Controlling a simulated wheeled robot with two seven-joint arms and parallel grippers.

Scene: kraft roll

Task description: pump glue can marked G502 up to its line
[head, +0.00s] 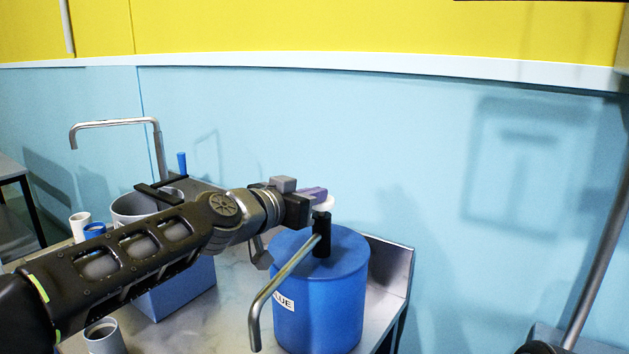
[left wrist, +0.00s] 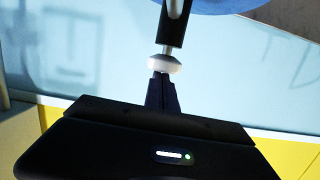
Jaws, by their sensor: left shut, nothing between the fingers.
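A blue drum (head: 335,300) with a white label ending in "LUE" stands on the metal counter. Its pump has a black collar (head: 321,236), a white head (head: 325,204) and a bent metal spout (head: 283,280) that points down at the front. My left gripper (head: 318,194) is shut and empty, its fingertips at the white pump head. In the left wrist view the fingers (left wrist: 162,92) meet right by the white head (left wrist: 165,63), seemingly touching it. I can make out no G502 mark. My right gripper is out of view.
A grey pot (head: 128,207), a white cup (head: 79,222), a blue cup (head: 95,229) and a grey cup (head: 103,338) stand to the left. A blue box (head: 185,290) is beneath my left arm. A tall metal tap (head: 120,122) rises behind. The counter (head: 392,262) ends right of the drum.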

